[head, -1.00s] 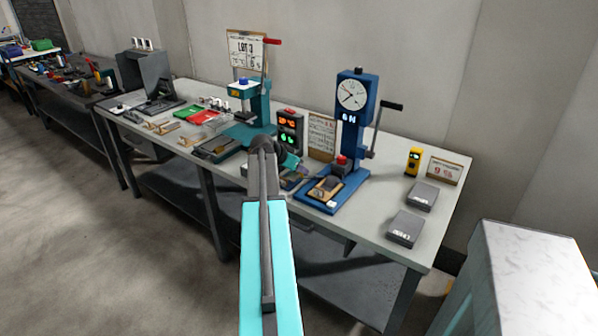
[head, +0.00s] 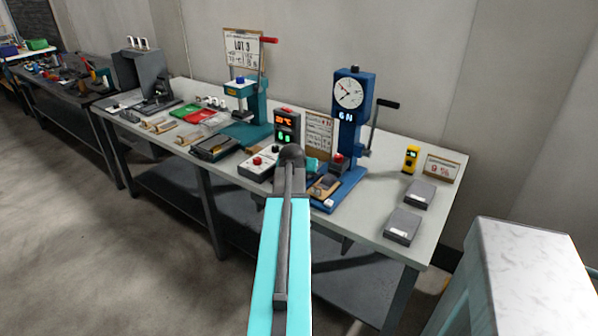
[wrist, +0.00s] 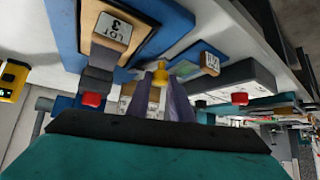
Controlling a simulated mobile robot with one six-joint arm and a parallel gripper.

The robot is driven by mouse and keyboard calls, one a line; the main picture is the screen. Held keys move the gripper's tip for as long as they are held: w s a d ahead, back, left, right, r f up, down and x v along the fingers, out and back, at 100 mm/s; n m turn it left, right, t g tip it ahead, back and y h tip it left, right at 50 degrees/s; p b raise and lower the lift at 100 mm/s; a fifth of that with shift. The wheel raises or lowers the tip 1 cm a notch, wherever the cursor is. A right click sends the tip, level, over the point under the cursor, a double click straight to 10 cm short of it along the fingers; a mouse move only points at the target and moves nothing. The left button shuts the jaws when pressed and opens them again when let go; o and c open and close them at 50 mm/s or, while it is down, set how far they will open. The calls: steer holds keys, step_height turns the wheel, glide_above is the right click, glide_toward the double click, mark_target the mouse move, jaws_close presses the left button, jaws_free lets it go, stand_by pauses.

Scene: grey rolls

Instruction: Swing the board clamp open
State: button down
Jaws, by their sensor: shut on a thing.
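The wrist view looks steeply tilted across the bench. My gripper (wrist: 160,88) has its purple-grey fingers closed around a small yellow piece (wrist: 157,68), which looks like the handle of the board clamp. The piece lies close to a blue base plate. In the head view my arm hides the clamp.
A white control box (head: 258,163) with a red button stands left of my arm, and a display unit (head: 287,128) behind it. The teal press (head: 247,105) is farther left. Two grey boxes (head: 403,227) lie at the right.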

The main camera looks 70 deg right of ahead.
steer(key=shift+s+a+n+t+y, duration=0.15)
steer(key=shift+s+n+t+y, duration=0.1)
steer(key=shift+s+n+t, duration=0.5)
steer(key=shift+s+a+n+t+y, duration=0.1)
steer(key=shift+s+n+t+y, duration=0.15)
steer(key=shift+n+t, duration=0.55)
steer(key=shift+s+n, duration=0.1)
steer(key=shift+n, duration=0.35)
steer(key=c, duration=1.6)
jaws_free()
steer(key=shift+o, duration=0.2)
steer(key=shift+a+b, duration=0.1)
steer(key=shift+b, duration=0.2)
steer(key=b+v, duration=0.1)
steer(key=v, duration=1.2)
steer(key=shift+r, duration=0.35)
steer(key=shift+a, duration=0.15)
